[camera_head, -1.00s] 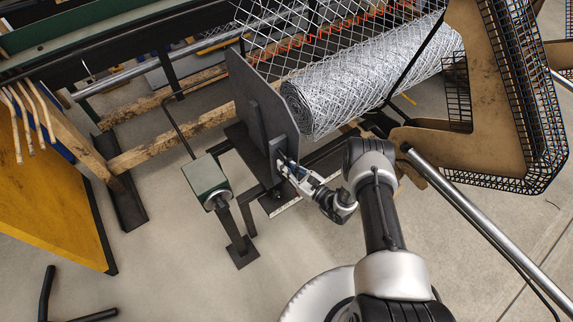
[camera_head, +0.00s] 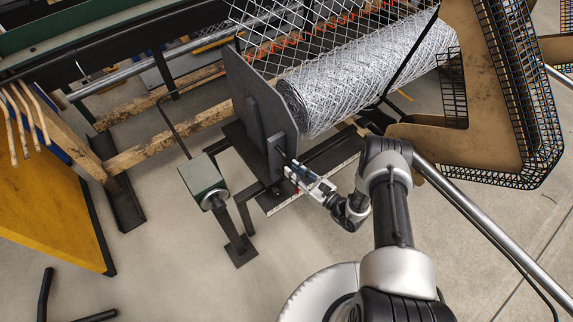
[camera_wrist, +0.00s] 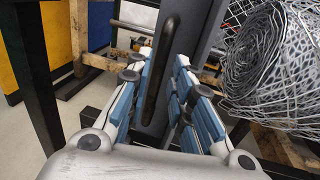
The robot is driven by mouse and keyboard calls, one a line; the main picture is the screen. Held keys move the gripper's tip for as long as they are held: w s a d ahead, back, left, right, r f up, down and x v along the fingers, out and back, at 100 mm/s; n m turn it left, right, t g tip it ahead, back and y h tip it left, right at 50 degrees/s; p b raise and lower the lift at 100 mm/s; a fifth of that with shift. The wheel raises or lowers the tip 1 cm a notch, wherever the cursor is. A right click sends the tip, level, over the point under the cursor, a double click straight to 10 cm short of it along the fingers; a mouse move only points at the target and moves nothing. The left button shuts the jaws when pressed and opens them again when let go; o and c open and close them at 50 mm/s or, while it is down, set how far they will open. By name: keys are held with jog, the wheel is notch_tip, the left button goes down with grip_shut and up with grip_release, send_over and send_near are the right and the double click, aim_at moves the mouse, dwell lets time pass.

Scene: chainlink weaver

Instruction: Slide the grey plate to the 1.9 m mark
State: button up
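The grey plate (camera_head: 245,88) stands upright at the near end of the mesh roll, in the middle of the head view. It carries a post with a dark handle bar on the side facing me. In the wrist view the post (camera_wrist: 196,40) and the black handle (camera_wrist: 160,70) show close up. My gripper (camera_head: 291,174) is open just in front of the post's lower part. In the wrist view its blue-padded fingers (camera_wrist: 165,100) stand apart with the handle in line between them; contact cannot be told. A pale scale strip (camera_head: 283,207) lies low beside the plate; its marks are unreadable.
The wire mesh roll (camera_head: 350,85) lies right behind the plate. A green box on a post (camera_head: 203,178) stands to the left. A brown guard with black mesh (camera_head: 470,110) and a steel tube (camera_head: 480,225) are at right.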

jog(key=v, duration=0.7)
dwell(0.3)
jog(key=w+a+r+n+g+y, duration=0.15)
jog(key=r+n+g, duration=0.25)
jog(key=r, duration=0.4)
jog(key=a+r+n+g+y, duration=0.2)
jog(key=a+r+n+g, duration=0.15)
jog(key=r, duration=0.55)
jog(key=s+a+r+n+g+h, duration=0.1)
jog(key=s+r+n+g, duration=0.25)
jog(key=r, duration=0.25)
jog(key=s+a+r+n+g+h, duration=0.1)
jog(key=s+a+r+n+g, duration=0.1)
jog(key=s+r+n, duration=0.3)
jog(key=s+d+r+n+t+h, duration=0.2)
jog(key=s+d+r+n+h, duration=0.3)
jog(key=s+d+r+h, duration=0.1)
jog(key=s+d+r+n+t+h, duration=0.3)
jog(key=s+d+r+n+h, duration=0.3)
jog(key=s+r+h, duration=0.2)
jog(key=s+r, duration=0.2)
jog(key=s, duration=0.1)
jog(key=shift+s+d+r, duration=0.25)
jog(key=shift+s+d, duration=0.05)
